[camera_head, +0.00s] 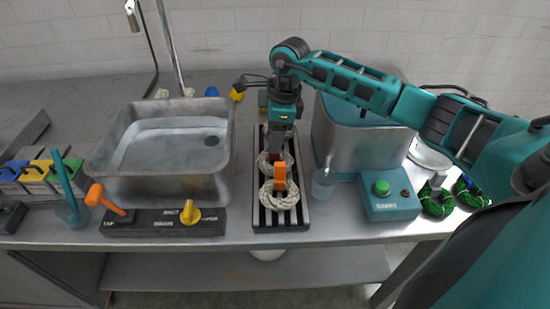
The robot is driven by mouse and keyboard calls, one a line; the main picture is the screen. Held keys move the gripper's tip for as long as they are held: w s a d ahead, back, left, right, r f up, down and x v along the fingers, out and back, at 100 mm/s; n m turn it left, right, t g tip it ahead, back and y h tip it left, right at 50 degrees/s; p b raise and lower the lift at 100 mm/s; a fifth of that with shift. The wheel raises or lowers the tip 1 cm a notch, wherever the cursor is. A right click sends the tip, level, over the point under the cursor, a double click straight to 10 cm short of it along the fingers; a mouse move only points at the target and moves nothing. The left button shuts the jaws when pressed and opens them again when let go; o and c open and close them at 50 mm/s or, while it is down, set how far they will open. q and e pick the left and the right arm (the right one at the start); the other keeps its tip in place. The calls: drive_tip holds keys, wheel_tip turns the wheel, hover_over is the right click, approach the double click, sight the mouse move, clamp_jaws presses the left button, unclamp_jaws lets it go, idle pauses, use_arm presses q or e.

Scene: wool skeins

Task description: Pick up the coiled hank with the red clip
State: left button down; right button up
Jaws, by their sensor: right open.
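Two cream coiled hanks lie on a black slatted rack in the middle of the counter. The rear hank (262,166) has a small red part, seemingly its red clip (275,157), just below my right gripper. The front hank (281,202) carries an orange clip (280,177) that partly covers the space between the two. My right gripper (279,148) points down over the rear hank and is open. It hides part of that hank; I cannot tell whether the fingers touch it. My left gripper is not in view.
The rack (262,225) stands between a metal sink basin (165,188) and a metal tank (338,150). A clear beaker (323,186) and a teal button box (390,205) are right of it. Green hanks (437,204) lie farther right. A control strip (150,224) fronts the basin.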

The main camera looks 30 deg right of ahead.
drive_tip(key=shift+f, duration=0.3)
clamp_jaws()
drive_tip(key=shift+r, duration=0.1)
